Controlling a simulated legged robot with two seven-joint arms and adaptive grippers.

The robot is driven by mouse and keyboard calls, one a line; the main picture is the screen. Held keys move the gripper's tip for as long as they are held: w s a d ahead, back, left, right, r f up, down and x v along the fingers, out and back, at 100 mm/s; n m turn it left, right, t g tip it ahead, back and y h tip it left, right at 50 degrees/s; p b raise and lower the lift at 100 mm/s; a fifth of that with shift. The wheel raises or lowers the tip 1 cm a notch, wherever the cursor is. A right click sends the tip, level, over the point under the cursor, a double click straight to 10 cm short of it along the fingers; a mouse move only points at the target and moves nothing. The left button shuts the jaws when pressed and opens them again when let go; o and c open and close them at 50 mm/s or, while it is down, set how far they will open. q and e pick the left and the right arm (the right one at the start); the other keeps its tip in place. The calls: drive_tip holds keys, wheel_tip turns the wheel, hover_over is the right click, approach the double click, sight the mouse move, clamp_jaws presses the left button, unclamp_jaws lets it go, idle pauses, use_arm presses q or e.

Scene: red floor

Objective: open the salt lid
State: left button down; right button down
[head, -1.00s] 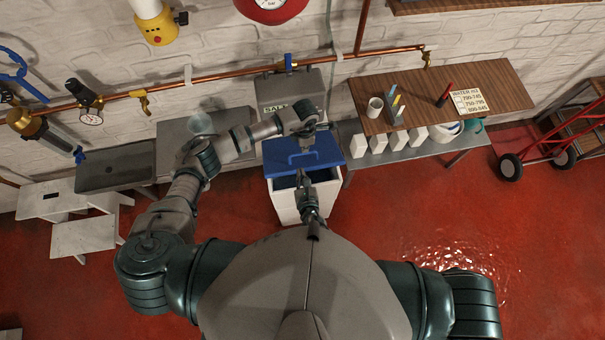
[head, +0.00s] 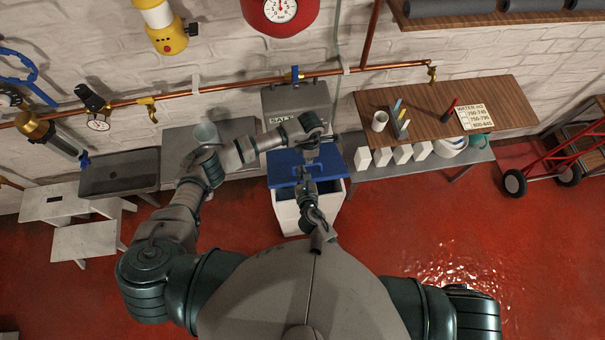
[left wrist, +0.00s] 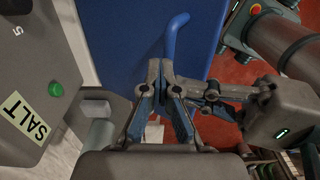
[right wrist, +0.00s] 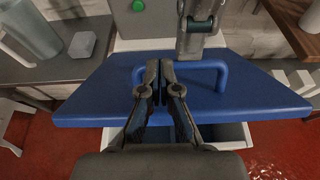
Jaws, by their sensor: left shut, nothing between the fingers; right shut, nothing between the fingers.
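The salt bin is a white box (head: 288,215) with a blue lid (head: 283,165), in the middle of the head view. The lid has a blue bar handle (right wrist: 222,75). In the right wrist view the box's opening (right wrist: 228,135) shows below the lid's near edge. My left gripper (left wrist: 166,78) is shut and empty over the lid, close to the handle; the exact gap is unclear. My right gripper (right wrist: 158,70) is shut and empty, with its fingertips over the lid in front of the handle. Contact with the lid cannot be told.
A grey box with a SALT label (head: 282,118) stands behind the bin. A grey table with a jug (head: 206,133) is at left, and a wooden shelf (head: 440,100) with a mug is at right. Red floor is free in front, to the right.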

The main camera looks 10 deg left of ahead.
use_arm(q)
drive_tip(key=shift+a, duration=0.15)
drive_tip(key=c, duration=1.2)
unclamp_jaws()
drive_tip(key=shift+a, duration=0.15)
drive_tip(key=shift+r, duration=0.1)
